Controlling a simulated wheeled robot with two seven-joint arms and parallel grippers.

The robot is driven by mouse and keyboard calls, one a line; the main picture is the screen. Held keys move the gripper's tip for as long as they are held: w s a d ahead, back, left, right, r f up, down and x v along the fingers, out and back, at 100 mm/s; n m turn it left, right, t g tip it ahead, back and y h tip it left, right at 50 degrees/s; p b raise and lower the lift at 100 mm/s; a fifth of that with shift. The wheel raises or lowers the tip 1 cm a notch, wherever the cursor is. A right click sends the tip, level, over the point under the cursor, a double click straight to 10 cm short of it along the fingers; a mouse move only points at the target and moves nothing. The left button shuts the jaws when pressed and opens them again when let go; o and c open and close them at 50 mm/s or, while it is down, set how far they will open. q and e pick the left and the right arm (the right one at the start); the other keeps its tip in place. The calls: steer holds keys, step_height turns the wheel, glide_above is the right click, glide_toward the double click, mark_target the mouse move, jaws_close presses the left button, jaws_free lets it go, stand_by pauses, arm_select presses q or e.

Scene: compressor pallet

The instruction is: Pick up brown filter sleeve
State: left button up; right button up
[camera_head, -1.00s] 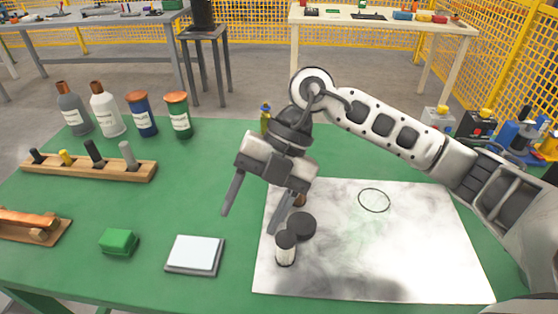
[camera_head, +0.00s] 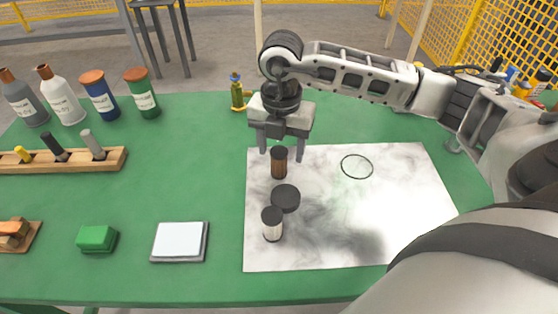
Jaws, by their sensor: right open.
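The brown filter sleeve (camera_head: 279,164) is a small upright cylinder with a dark top, standing on the left part of the white smudged sheet (camera_head: 400,225). My right gripper (camera_head: 281,153) points down at it. Its two fingers are open, one to the left and one to the right of the sleeve's upper part in the picture. I cannot tell whether the fingers touch it or how far they are from it in depth. My left gripper is not in view.
A black disc (camera_head: 286,197) and a white cylinder with a dark cap (camera_head: 272,226) stand just in front of the sleeve. A black ring (camera_head: 357,167) lies to the right. A white pad (camera_head: 180,241), green block (camera_head: 97,238), wooden peg rack (camera_head: 70,160) and several bottles occupy the left.

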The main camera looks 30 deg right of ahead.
mark_target(279, 152)
steer(key=shift+w+f+p, duration=0.2)
steer(key=shift+f, duration=1.15)
steer(key=shift+w+f+p, duration=0.15)
steer(key=shift+w+f, duration=0.05)
steer(key=shift+f, duration=1.1)
steer(key=c, duration=1.1)
